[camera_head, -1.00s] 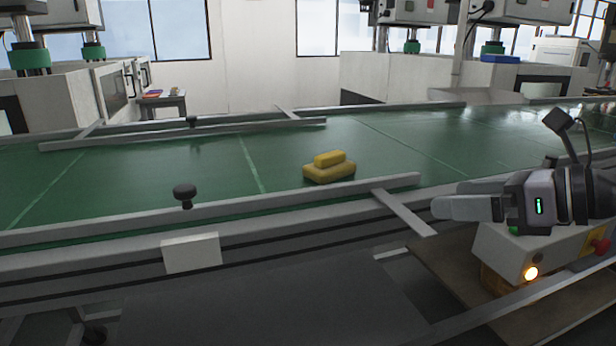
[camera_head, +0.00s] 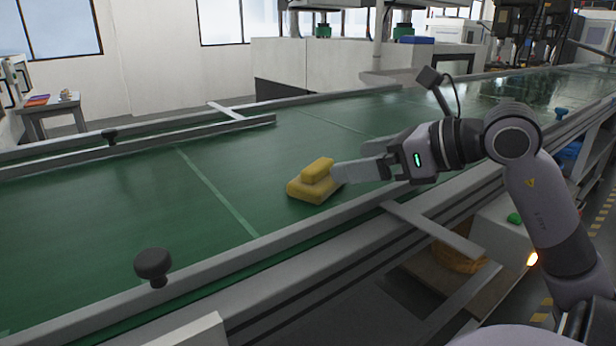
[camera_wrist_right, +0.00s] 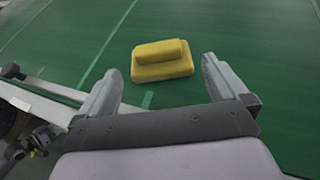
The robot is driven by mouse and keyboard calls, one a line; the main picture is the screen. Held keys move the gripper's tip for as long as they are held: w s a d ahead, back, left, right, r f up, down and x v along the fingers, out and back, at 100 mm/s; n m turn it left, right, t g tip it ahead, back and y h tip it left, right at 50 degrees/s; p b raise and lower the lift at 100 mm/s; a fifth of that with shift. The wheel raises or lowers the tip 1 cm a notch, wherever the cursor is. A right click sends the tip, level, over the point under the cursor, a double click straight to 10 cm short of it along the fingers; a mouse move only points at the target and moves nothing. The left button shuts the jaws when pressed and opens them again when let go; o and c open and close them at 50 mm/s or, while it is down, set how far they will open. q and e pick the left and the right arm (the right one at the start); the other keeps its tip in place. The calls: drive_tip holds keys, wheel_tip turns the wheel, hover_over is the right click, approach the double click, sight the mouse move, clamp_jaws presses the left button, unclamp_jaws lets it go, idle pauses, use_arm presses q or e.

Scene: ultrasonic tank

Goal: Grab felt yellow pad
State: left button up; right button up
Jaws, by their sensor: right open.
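The yellow felt pad (camera_head: 308,190) lies on the green conveyor belt, a wide base with a narrower raised grip on top. In the right wrist view the pad (camera_wrist_right: 162,62) sits just beyond the fingertips, roughly centred between them. My right gripper (camera_head: 345,172) reaches in from the right over the belt's near rail. Its fingers are apart and empty in the right wrist view (camera_wrist_right: 157,80), with the pad in front of them. In the head view the fingertips overlap the pad's right edge; I cannot tell whether they touch. My left gripper is not in view.
The green belt (camera_head: 120,210) is clear around the pad. A metal rail (camera_head: 280,240) with a black knob (camera_head: 153,264) runs along its near side. Another rail (camera_head: 130,143) stands on the far side. A small table (camera_head: 50,107) is at the far left.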

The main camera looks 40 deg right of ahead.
sight(325, 166)
drive_tip(key=shift+x, duration=3.05)
drive_tip(key=shift+a, duration=0.15)
drive_tip(key=c, duration=1.1)
